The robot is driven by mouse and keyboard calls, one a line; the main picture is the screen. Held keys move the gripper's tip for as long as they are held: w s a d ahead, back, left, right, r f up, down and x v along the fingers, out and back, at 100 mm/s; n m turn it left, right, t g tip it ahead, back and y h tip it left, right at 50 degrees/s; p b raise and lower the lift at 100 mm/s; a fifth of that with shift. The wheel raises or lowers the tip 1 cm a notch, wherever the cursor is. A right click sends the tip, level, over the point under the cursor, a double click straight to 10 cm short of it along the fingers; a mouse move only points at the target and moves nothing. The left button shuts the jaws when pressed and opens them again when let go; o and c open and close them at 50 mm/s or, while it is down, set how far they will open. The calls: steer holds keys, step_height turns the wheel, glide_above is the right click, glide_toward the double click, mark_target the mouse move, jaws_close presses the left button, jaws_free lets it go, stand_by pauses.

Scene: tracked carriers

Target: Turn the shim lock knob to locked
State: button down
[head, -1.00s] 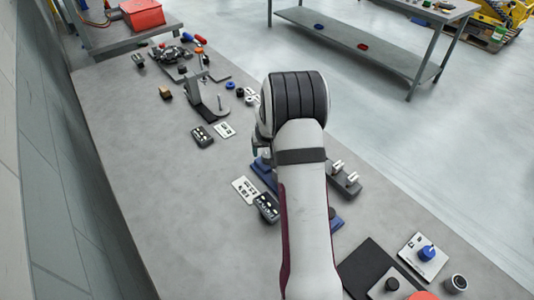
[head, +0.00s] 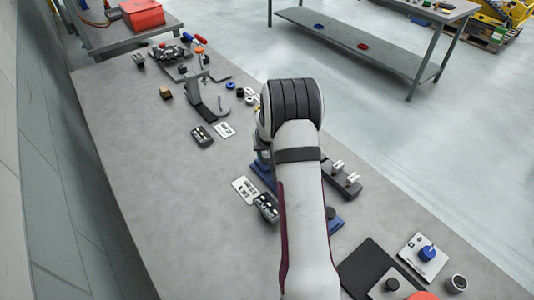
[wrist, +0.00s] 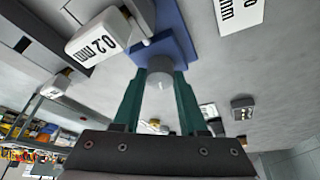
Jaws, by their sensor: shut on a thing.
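The shim lock knob looks to be the round grey knob (wrist: 160,66) on a blue base (wrist: 178,38) in the wrist view. A pale mark shows on its face, but I cannot tell which setting it points to. My gripper (wrist: 160,80) has its two green fingers closed on the knob's sides. A white block marked 0.2 mm (wrist: 98,36) stands left of the knob. In the head view my arm hides the gripper and the grasped knob; part of the blue base (head: 263,170) shows beside the arm.
A white label card (head: 245,189) and a dark block (head: 266,207) lie left of my arm. A dark rail with pale pegs (head: 341,178) is at its right. A blue knob on a plate (head: 427,254) sits lower right.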

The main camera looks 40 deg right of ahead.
steer(key=shift+d+n+t+y, duration=0.15)
steer(key=shift+n+y, duration=0.3)
steer(key=shift+n, duration=0.7)
steer(key=shift+a+n+t+y, duration=0.1)
steer(key=shift+n+t+y, duration=0.25)
steer(key=shift+n, duration=0.8)
steer(key=shift+s, duration=0.1)
steer(key=shift+c, duration=2.2)
jaws_free()
steer(key=v, duration=1.5)
steer(key=shift+r, duration=0.5)
steer(key=shift+d, duration=0.15)
